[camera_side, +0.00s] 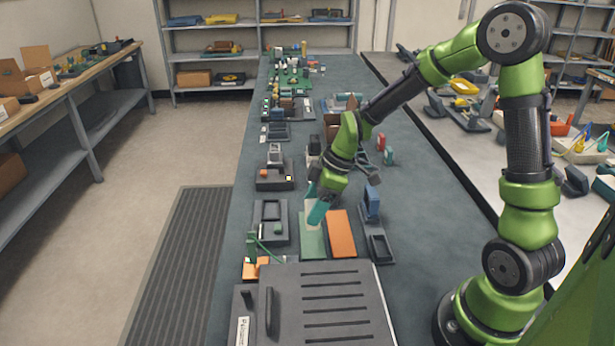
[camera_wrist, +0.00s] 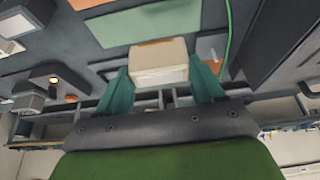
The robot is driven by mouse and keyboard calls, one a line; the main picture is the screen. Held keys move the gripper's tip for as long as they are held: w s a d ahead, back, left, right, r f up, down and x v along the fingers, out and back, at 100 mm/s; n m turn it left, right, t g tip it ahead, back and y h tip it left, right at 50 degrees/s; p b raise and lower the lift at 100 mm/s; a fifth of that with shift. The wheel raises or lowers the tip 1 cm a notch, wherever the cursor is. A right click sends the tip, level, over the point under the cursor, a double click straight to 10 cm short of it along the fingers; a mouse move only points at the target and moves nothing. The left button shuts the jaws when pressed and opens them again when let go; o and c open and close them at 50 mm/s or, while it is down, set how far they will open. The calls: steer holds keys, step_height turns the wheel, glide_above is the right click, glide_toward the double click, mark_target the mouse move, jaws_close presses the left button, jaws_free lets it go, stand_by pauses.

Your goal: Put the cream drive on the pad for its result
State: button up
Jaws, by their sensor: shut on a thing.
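The green pad also shows in the wrist view (camera_wrist: 143,26), just beyond the drive. An orange pad (camera_side: 342,235) lies right beside the green one. I cannot tell whether the drive touches a pad.
A dark tray (camera_side: 269,222) lies left of the pads. A blue block (camera_side: 372,202) stands to their right. A large slotted grey case (camera_side: 318,303) fills the near end.

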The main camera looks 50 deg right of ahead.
steer(key=r, duration=0.1)
steer(key=s+a+r, duration=0.1)
steer(key=r, duration=0.2)
steer(key=shift+s+a+r, duration=0.3)
steer(key=shift+s+a, duration=0.05)
glide_above(311, 234)
steer(key=s+a, duration=0.2)
steer(key=s, duration=0.1)
step_height(311, 234, down, 10)
steer(key=shift+r, duration=0.25)
steer(key=shift+f, duration=0.15)
steer(key=o, duration=1.2)
